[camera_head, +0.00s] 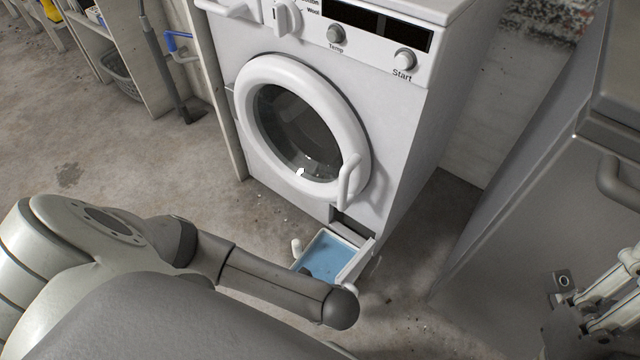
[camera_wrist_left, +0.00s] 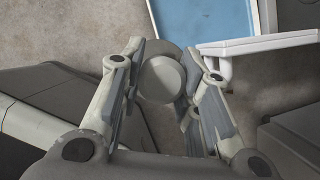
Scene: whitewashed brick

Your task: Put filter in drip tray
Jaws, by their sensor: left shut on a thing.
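The drip tray (camera_head: 325,257) is pulled out low at the washing machine's front, blue inside with a pale rim. In the left wrist view the tray (camera_wrist_left: 205,18) lies at the top, just beyond my fingers. My left gripper (camera_wrist_left: 163,80) is shut on the filter (camera_wrist_left: 161,77), a rounded pale grey piece. The filter appears beside the tray's edge in that view; I cannot tell its height. In the head view my left arm hides this gripper and the filter. My right gripper (camera_head: 590,305) is at the lower right, its fingertips unclear.
The white washing machine (camera_head: 400,110) has its round door (camera_head: 300,125) shut, with a handle on the right. A dark grey cabinet (camera_head: 530,170) stands at the right. Shelving with a basket (camera_head: 120,75) is at the upper left. The concrete floor (camera_head: 110,140) is open at left.

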